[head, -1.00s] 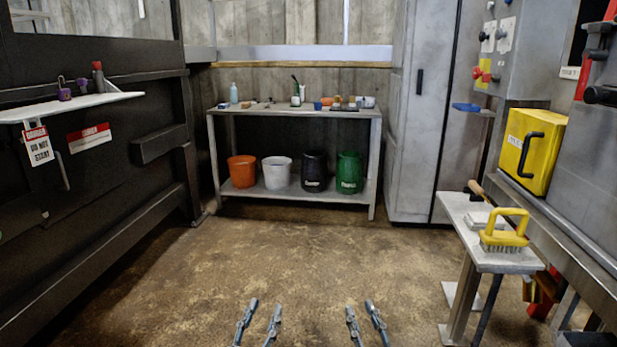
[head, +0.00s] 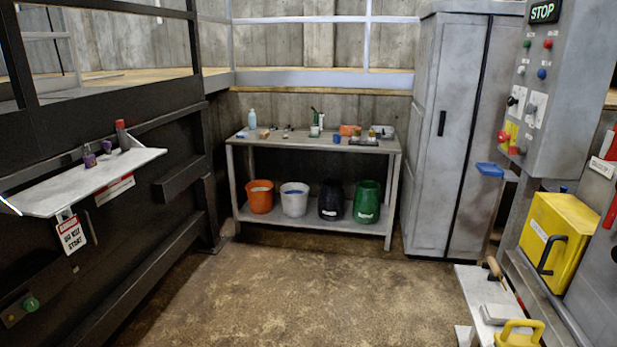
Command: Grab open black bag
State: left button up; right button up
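A black open-topped container (head: 331,203) with a pale label stands upright on the lower shelf of the workbench (head: 262,217). It is between a white bucket (head: 294,204) and a green one (head: 366,206). It is the only black bag-like thing I can pick out, but I cannot tell whether it is a bag or a bucket. Its inside is too dark to read. Neither of my grippers shows in the head view now.
An orange bucket (head: 260,201) stands left of the white one. Small bottles and tools lie on the bench top. A grey cabinet (head: 455,140) stands right of the bench. The middle floor is clear.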

aim_at(330, 198)
jog(key=i+u, duration=0.3)
jog(key=i, duration=2)
jog(key=i+j, duration=0.1)
jog(key=i, duration=0.9)
jog(key=i+z, duration=0.1)
jog(key=i, duration=0.95)
